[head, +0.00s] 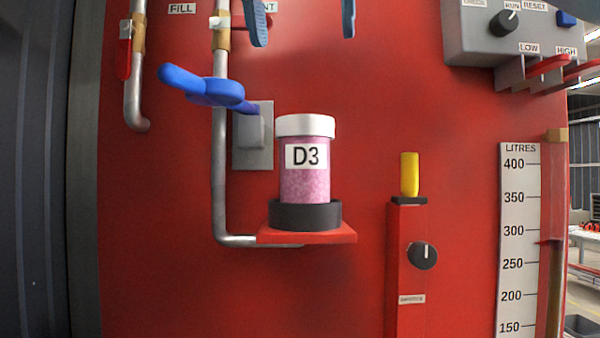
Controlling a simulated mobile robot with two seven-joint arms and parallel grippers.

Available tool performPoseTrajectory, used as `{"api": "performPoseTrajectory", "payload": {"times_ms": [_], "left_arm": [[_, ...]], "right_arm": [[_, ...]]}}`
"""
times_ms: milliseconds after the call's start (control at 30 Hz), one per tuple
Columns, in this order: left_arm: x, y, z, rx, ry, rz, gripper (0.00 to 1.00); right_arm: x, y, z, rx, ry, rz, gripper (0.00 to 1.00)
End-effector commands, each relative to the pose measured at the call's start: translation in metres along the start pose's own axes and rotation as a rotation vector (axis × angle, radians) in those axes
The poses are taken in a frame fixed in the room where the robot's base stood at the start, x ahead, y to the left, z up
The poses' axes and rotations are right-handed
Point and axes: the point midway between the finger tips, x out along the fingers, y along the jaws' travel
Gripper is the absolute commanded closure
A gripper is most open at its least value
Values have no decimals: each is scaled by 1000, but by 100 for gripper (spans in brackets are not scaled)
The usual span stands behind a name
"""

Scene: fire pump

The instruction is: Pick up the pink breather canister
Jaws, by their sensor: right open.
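The pink breather canister (305,185) has a white cap and a white label reading D3. It stands upright in a black ring holder (305,216) on a small red shelf (340,236). My right gripper (303,38) shows only as two blue-grey fingers at the top edge. They are wide apart, with nothing between them, and appear above the canister's cap in the picture. How far they are from the canister in depth is hard to tell. My left gripper is not in view.
A blue lever handle (208,88) sticks out left of the canister, in front of a grey plate (253,155). A metal pipe (219,190) runs down beside them. To the right stand a red post with a yellow top (409,175) and a LITRES scale (518,240).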

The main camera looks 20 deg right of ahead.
Motion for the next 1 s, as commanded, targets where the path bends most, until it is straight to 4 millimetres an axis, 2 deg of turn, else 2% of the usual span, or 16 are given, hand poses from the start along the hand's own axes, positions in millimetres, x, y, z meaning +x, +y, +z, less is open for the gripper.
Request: {"api": "performPoseTrajectory", "payload": {"times_ms": [33, 200, 467, 800, 1000], "left_arm": [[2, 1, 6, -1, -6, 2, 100], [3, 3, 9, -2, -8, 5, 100], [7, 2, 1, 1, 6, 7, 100], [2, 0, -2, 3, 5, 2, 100], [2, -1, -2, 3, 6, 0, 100]], "right_arm": [[16, 0, 0, -3, 6, -2, 0], [45, 1, 0, -3, 5, -1, 0], [64, 2, 0, -2, 3, 0, 0], [108, 6, -1, -2, 4, 0, 0], [112, 6, -2, 0, 2, 1, 0]]}}
